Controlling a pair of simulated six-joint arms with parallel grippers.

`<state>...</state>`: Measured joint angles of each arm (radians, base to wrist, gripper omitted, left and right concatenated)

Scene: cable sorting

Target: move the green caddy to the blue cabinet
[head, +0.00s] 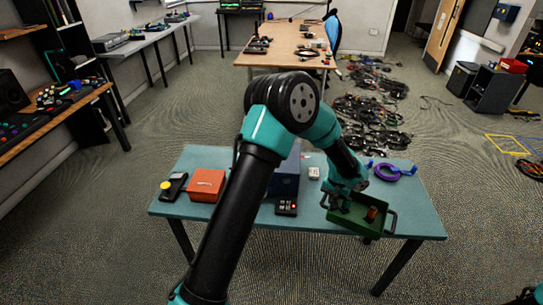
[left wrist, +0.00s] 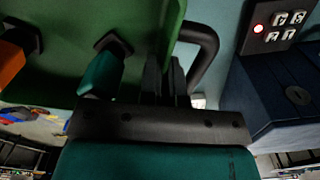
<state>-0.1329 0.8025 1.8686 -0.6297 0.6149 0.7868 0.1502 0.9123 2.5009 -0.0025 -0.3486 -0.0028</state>
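The green caddy (head: 356,222) is at the right part of the teal table, near its front edge, with dark loop handles at its ends. An orange item (head: 371,214) and other dark and teal items are in it. My left gripper (head: 338,199) is at its left end. In the left wrist view the fingers (left wrist: 168,80) are close together at the caddy's wall (left wrist: 172,30), beside the dark handle (left wrist: 210,48), and look shut on it; the contact is partly hidden. The blue cabinet (head: 287,180) stands mid-table, partly hidden behind my left arm. My right gripper is out of view.
On the teal table (head: 420,215) are an orange box (head: 206,185), a dark device with a yellow knob (head: 173,186), a keypad (head: 286,207) before the cabinet, a small white block (head: 314,173) and a purple ring (head: 387,172). Cables (head: 372,120) litter the floor behind.

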